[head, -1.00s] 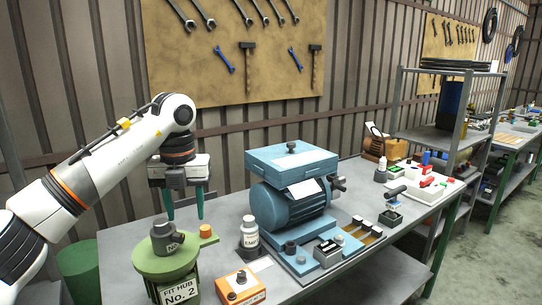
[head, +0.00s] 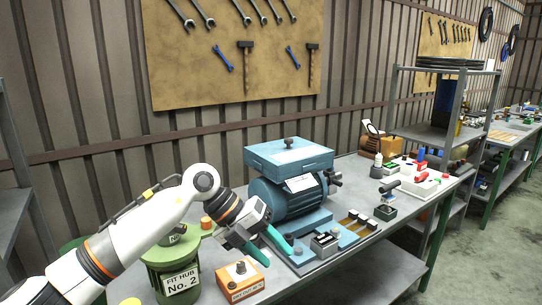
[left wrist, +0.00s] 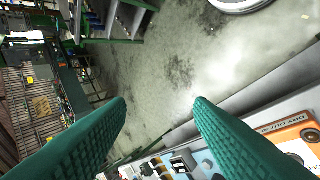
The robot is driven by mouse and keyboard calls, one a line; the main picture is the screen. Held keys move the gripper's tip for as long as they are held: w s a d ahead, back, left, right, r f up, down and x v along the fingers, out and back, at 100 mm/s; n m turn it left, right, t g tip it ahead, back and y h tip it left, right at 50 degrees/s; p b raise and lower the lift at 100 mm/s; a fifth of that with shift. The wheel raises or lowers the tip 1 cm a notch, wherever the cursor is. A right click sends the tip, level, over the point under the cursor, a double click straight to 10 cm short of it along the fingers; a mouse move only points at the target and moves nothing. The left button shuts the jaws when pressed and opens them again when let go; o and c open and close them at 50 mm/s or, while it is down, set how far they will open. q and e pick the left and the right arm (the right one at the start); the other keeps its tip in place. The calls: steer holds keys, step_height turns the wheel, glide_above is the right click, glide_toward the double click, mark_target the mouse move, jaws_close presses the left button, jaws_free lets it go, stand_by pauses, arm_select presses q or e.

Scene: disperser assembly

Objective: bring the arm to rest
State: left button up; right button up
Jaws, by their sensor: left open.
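My right gripper is not in view.
A blue motor-like machine (head: 290,198) stands just behind my gripper. An orange box (head: 241,281) sits just below the fingers. Small blocks and trays (head: 324,242) lie to the right. A grey shelf (head: 440,137) stands at the back right. The floor at right is clear.

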arm_select(q)
steer(key=s+d+r+n+h, duration=0.25)
steer(key=s+d+h, duration=0.25)
steer(key=d+h, duration=0.4)
steer(key=w+a+r+n+t, duration=0.25)
steer(key=a+n+t, duration=0.65)
steer(key=n+t, duration=0.85)
steer(key=s+a+f+n+y, duration=0.3)
steer(key=a+f+n+y, duration=1.1)
steer(key=f+y, duration=0.3)
steer(key=s+a+f+n+g, duration=0.1)
steer(key=s+a+f+g, duration=0.2)
steer(key=s+f+g, duration=0.7)
steer(key=s+a+f+n+g, duration=0.25)
steer(key=s+f, duration=0.35)
steer(key=s, duration=0.9)
step_height(320, 180, down, 27)
steer(key=m+g, duration=0.1)
steer(key=g, duration=0.1)
steer(key=s+a+f, duration=0.2)
steer(key=s+f, duration=0.6)
steer(key=s+a+f+g, duration=0.1)
steer(key=s+f, duration=0.6)
steer(key=s, duration=0.2)
steer(key=shift+a+f, duration=0.35)
